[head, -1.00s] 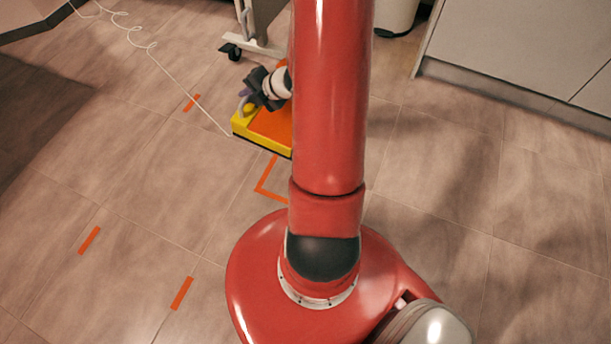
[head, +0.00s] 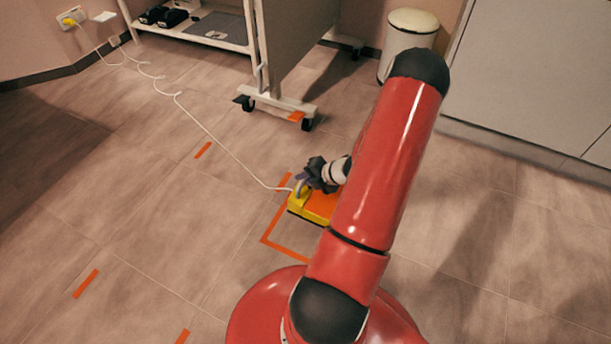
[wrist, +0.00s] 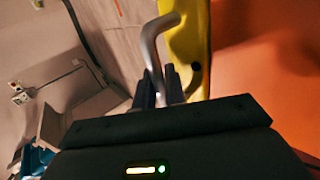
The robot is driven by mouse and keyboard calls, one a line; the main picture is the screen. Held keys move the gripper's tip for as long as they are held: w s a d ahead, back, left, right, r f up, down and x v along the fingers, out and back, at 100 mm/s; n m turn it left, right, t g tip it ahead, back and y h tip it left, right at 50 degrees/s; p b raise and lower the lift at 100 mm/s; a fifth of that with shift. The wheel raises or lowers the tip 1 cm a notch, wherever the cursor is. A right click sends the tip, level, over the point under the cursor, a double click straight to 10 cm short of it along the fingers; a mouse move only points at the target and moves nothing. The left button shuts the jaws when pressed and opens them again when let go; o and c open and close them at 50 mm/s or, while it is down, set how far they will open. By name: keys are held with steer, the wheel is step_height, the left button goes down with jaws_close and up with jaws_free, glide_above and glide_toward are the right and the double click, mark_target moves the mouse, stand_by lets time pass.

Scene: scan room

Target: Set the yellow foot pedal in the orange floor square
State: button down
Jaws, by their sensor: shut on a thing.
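The yellow foot pedal (head: 298,203) has an orange top and a curved grey handle; the handle shows in the wrist view (wrist: 153,45) beside the yellow body (wrist: 188,48). My gripper (head: 307,183) is shut on this handle, with its dark fingers (wrist: 158,88) around the handle's lower part. The orange floor square (head: 274,245) shows as a taped near-left corner and a short strip behind the pedal. In the picture the pedal overlaps the square's area. My arm hides the square's right side. I cannot tell whether the pedal touches the floor.
A white cable (head: 215,137) runs from the pedal to a wall socket (head: 72,18). A wheeled grey screen (head: 300,50) stands behind, with a white bin (head: 408,37) and a cabinet (head: 530,75) to the right. Other orange strips (head: 86,283) mark the open floor at left.

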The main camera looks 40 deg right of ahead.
step_height(320, 180, down, 12)
steer(key=b, duration=0.2)
steer(key=shift+b, duration=0.35)
steer(key=c, duration=1.5)
jaws_free()
steer(key=shift+s+f, duration=0.1)
steer(key=shift+o, duration=0.2)
